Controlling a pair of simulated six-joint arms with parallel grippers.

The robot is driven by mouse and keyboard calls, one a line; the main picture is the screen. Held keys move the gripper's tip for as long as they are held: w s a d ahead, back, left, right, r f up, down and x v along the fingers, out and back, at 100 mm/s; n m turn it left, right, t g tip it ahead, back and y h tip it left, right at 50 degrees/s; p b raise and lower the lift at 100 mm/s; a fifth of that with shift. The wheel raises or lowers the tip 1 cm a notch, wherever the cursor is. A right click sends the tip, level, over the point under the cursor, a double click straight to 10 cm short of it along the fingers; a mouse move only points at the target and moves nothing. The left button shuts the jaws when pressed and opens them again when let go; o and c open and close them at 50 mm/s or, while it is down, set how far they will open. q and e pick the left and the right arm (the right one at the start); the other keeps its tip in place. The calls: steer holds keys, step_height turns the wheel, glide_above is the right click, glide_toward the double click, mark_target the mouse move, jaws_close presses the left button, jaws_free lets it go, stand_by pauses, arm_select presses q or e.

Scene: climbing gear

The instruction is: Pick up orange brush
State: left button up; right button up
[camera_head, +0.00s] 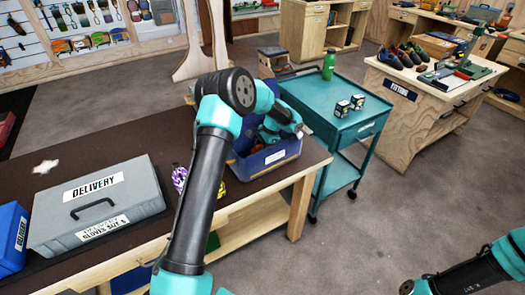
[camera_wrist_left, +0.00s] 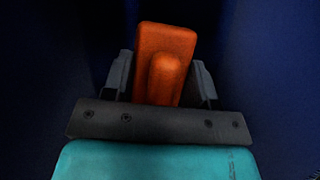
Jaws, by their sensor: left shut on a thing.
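The orange brush (camera_wrist_left: 165,45) shows in the left wrist view as an orange block with a raised, rounded part. It stands between the two dark fingers of my left gripper (camera_wrist_left: 162,72), which is shut on it. Dark blue walls surround them.
A grey DELIVERY case (camera_head: 135,212) and a blue box (camera_head: 10,238) stand on the bench (camera_head: 95,150) at left. A teal cart (camera_head: 318,100) with a green bottle (camera_head: 329,64) and small boxes stands close to the right of the bin. Floor beyond is open.

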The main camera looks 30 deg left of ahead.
arm_select(q)
step_height(320, 180, up, 10)
steer(key=shift+f, duration=0.1)
stand_by(0.4)
stand_by(0.5)
